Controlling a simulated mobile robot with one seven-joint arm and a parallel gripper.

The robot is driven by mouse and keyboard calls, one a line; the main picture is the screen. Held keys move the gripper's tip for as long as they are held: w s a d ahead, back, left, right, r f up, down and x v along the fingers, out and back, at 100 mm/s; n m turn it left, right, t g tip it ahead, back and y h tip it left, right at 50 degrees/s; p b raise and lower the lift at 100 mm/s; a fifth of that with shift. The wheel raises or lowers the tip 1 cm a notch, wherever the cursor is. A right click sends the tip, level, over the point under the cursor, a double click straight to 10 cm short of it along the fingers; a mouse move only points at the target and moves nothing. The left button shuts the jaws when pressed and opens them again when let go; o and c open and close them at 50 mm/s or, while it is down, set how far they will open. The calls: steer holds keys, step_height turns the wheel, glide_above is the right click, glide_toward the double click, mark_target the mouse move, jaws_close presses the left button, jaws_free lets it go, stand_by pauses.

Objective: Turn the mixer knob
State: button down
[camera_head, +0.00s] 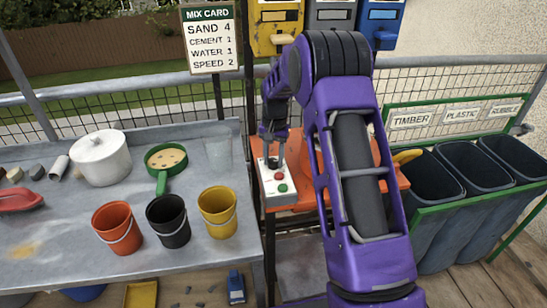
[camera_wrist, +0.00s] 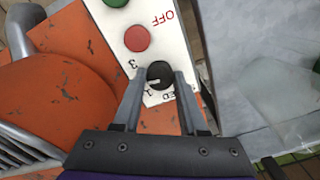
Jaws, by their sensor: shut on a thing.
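The mixer knob (camera_wrist: 161,72) is small, black and round, on a white control panel (camera_wrist: 150,18) with a red button (camera_wrist: 137,39) and a green button. My gripper (camera_wrist: 160,84) has its two fingers on either side of the knob, shut on it. A pale mark shows at the knob's lower left. The printed figures 3 and 1 show beside it; the rest of the scale is partly hidden.
The mix card (camera_head: 208,40) reads speed 2. A grey bench (camera_head: 60,245) at left carries orange, black and yellow buckets, a white pot and a green-handled sieve. Dark bins (camera_head: 470,165) stand at right. Wire mesh fencing runs behind.

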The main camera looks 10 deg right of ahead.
mark_target(275, 161)
steer(key=shift+n, duration=0.8)
steer(key=c, duration=0.7)
jaws_free()
steer(key=shift+c, duration=0.2)
steer(key=shift+r, duration=0.1)
step_height(275, 161, up, 17)
steer(key=p, duration=0.1)
steer(key=shift+d+r+p, duration=0.15)
steer(key=shift+d+p, duration=0.05)
steer(key=shift+p, duration=0.15)
